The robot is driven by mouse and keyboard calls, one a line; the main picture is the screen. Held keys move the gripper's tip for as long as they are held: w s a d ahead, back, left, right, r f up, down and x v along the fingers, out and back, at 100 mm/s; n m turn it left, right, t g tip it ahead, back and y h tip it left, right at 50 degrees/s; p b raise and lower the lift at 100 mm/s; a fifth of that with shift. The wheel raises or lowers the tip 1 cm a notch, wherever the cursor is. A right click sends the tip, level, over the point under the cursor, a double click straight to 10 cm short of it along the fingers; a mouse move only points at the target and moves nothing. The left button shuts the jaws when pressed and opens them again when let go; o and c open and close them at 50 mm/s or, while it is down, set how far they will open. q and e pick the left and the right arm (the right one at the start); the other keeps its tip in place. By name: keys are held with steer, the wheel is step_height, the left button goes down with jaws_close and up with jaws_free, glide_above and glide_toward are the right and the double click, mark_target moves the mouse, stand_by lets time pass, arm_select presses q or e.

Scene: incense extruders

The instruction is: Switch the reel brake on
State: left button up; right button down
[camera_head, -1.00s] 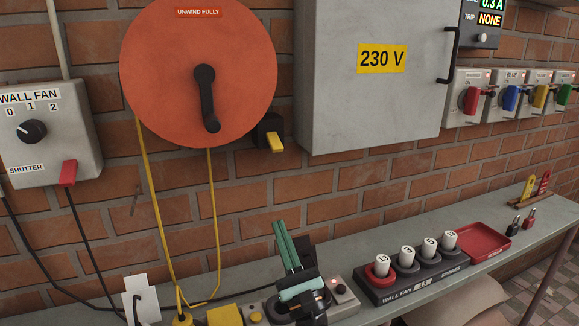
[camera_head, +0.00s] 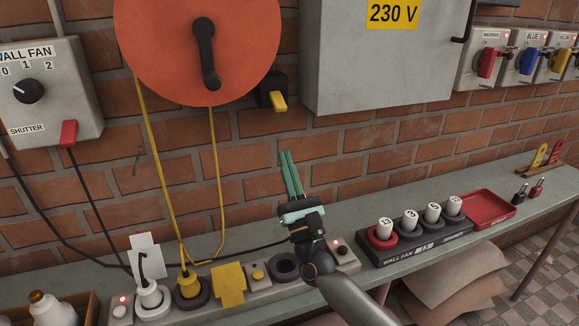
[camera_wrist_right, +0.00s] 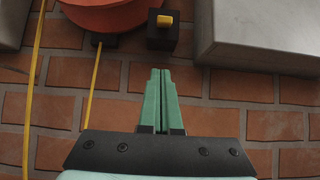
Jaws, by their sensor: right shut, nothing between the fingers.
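The orange cable reel (camera_head: 197,60) with a dark crank hangs on the brick wall. To its lower right is a small black box with a yellow lever (camera_head: 279,101), which I take to be the reel brake; the lever points down and outward in the head view. The lever (camera_wrist_right: 164,20) also shows at the top of the right wrist view. My right gripper (camera_head: 286,156), with green fingers, points up at the wall below the lever, apart from it. Its fingers (camera_wrist_right: 165,72) are together and empty. My left gripper is not in view.
A grey cabinet (camera_head: 380,60) juts out right of the lever. Yellow cable (camera_head: 216,170) hangs from the reel to a socket strip (camera_head: 260,288) on the shelf. The wall fan box (camera_head: 45,95) is at left; a fuse rack (camera_head: 410,240) and red tray (camera_head: 487,207) are at right.

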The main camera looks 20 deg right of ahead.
mark_target(278, 101)
arm_select(q)
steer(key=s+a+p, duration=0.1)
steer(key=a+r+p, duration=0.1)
steer(key=p, duration=0.1)
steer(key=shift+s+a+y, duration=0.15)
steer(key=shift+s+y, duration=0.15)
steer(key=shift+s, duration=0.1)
arm_select(e)
step_height(278, 101, up, 7)
steer(key=w, duration=0.3)
steer(key=shift+r, duration=0.15)
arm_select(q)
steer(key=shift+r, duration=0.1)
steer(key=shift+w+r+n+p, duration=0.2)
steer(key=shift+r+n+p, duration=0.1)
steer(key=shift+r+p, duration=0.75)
arm_select(e)
steer(key=shift+s+r+g, duration=0.25)
steer(key=shift+g, duration=0.15)
